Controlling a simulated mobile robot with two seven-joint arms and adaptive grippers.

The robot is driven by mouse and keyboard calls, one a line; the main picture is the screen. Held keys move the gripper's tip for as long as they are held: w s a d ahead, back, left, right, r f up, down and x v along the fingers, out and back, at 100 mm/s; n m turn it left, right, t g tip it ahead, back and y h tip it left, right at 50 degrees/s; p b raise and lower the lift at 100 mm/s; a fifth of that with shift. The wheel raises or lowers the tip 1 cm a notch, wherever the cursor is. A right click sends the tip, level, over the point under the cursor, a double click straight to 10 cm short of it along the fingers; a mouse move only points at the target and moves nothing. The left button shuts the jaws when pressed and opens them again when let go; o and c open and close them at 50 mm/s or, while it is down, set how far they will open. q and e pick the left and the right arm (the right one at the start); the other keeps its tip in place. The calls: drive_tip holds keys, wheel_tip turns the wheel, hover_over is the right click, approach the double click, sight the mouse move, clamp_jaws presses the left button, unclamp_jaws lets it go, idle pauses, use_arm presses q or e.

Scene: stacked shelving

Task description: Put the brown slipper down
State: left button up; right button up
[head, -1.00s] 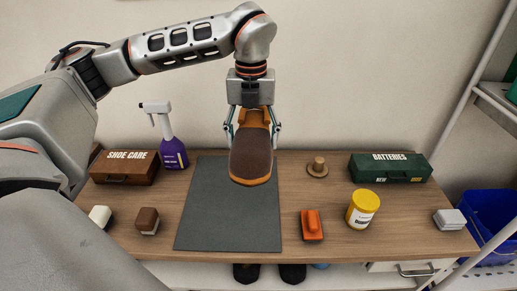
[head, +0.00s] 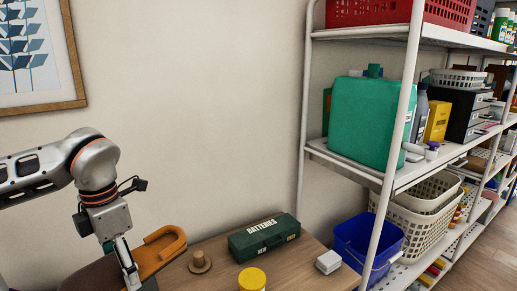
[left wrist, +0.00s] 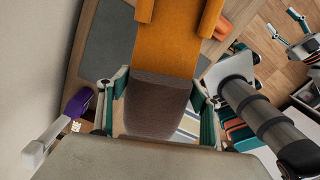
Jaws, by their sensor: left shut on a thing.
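The brown slipper (head: 160,252) has a dark brown toe part and an orange-tan heel. In the head view it is at the lower left, partly hidden by my left gripper (head: 126,264). In the left wrist view the slipper (left wrist: 165,45) fills the top middle, its brown part between the fingers of my left gripper (left wrist: 157,104), which is shut on it. The grey mat (left wrist: 112,38) shows beside the slipper in that view. What seems to be my right gripper (left wrist: 281,20) is at the upper right there, fingers apart and empty.
On the wooden table (head: 318,279) stand a green batteries box (head: 264,237), a round wooden knob (head: 200,262), a yellow-lidded tub (head: 252,279) and a white block (head: 328,262). A shelf rack (head: 402,120) and a blue bin (head: 368,242) are at the right.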

use_arm(q)
drive_tip(key=m, duration=0.4)
drive_tip(key=d+m, duration=0.1)
drive_tip(key=m, duration=0.1)
drive_tip(key=shift+s+f, duration=0.2)
drive_tip(key=shift+f, duration=0.05)
drive_tip(key=m, duration=0.3)
drive_tip(key=shift+s+d+f+m, duration=0.2)
drive_tip(key=shift+d+m, duration=0.1)
drive_tip(key=shift+m, duration=0.1)
drive_tip(key=m, duration=0.3)
drive_tip(key=shift+s+d+f+m, duration=0.1)
drive_tip(key=shift+d+f+m, duration=0.1)
drive_tip(key=shift+d+m, duration=0.15)
drive_tip(key=m, duration=0.4)
drive_tip(key=shift+s+d+f, duration=0.2)
drive_tip(key=shift+d, duration=0.05)
drive_tip(key=m, duration=0.3)
drive_tip(key=shift+s+d+f+m, duration=0.15)
drive_tip(key=shift+d+m, duration=0.1)
drive_tip(key=shift+m, duration=0.1)
wheel_tip(320, 180, down, 6)
drive_tip(key=d+m, duration=0.1)
drive_tip(key=m, duration=0.6)
drive_tip(key=shift+s, duration=0.25)
drive_tip(key=shift+s+f, duration=0.1)
